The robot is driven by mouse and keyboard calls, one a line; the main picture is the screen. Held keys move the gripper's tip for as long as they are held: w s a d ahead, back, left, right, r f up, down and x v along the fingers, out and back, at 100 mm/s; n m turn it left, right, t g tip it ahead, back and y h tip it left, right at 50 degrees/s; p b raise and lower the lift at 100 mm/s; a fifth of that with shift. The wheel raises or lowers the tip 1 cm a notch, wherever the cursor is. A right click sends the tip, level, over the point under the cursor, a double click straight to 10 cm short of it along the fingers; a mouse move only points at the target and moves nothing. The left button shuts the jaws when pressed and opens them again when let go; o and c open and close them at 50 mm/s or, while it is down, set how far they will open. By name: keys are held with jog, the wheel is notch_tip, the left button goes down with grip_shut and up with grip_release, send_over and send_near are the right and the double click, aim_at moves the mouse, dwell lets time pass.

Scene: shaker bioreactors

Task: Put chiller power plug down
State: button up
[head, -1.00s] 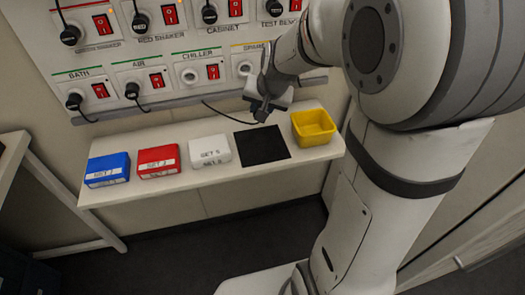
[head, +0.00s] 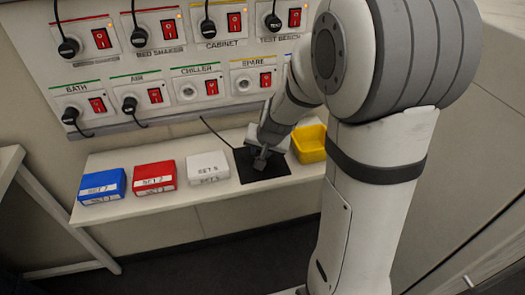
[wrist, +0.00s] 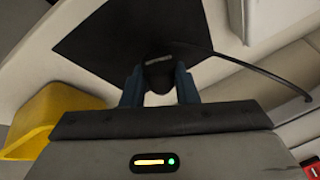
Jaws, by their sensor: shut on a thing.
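The chiller power plug (wrist: 158,75) is dark, with a black cable running off to the right in the wrist view. My gripper (wrist: 159,85) is shut on it, one finger on each side. In the head view my gripper (head: 262,160) is low over the black mat (head: 268,181) on the shelf; the plug is mostly hidden there by the gripper. The mat also shows in the wrist view (wrist: 100,45), behind the plug. I cannot tell whether the plug touches it. The chiller socket (head: 189,91) on the panel is empty.
A yellow bin (head: 309,144) stands right of the mat, close to my gripper. White (head: 208,167), red (head: 154,176) and blue (head: 102,186) boxes stand to the left on the shelf (head: 225,190). Several plugs sit in the panel (head: 150,60) above, and the spare socket (head: 243,85) is empty.

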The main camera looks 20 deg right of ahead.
jog(key=shift+f+b, duration=0.55)
jog(key=shift+b, duration=0.05)
jog(key=shift+f, duration=0.1)
jog(key=o, duration=1)
